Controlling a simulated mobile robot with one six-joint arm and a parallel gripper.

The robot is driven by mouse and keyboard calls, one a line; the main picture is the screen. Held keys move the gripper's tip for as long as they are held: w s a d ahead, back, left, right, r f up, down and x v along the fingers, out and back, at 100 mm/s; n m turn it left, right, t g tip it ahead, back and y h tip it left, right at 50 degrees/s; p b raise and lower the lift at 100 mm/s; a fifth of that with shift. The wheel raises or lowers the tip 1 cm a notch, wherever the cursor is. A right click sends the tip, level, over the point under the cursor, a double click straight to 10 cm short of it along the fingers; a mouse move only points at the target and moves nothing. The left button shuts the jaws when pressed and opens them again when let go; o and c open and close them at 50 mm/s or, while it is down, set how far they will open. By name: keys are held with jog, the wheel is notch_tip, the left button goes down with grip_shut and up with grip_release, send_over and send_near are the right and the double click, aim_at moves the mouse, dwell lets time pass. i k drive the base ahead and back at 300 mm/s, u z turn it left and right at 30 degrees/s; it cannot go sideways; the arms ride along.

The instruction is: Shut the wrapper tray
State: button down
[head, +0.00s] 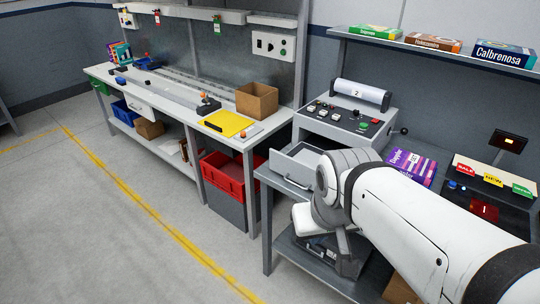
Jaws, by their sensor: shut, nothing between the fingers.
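The wrapper tray (291,168) is a pale grey open drawer. It sticks out from the front of the grey wrapping machine (338,126), over the near left part of the bench. It looks empty where I can see into it. My white arm comes in from the lower right and hides the tray's right end. My gripper (344,248) shows as a narrow grey tip below the wrist, pointing down, to the right of and below the tray in the picture. It is shut and holds nothing. It appears apart from the tray, though the depth between them is hard to tell.
Purple boxes (410,166) and a sign display (492,177) stand right of the machine. A shelf (440,48) with boxes hangs above. A dark case (318,250) lies on the lower shelf. A red crate (232,175) sits under the left bench. Floor at left is clear.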

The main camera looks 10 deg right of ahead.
aim_at(299, 164)
jog(key=u, duration=0.2)
jog(key=i, duration=1)
jog(key=z, duration=0.05)
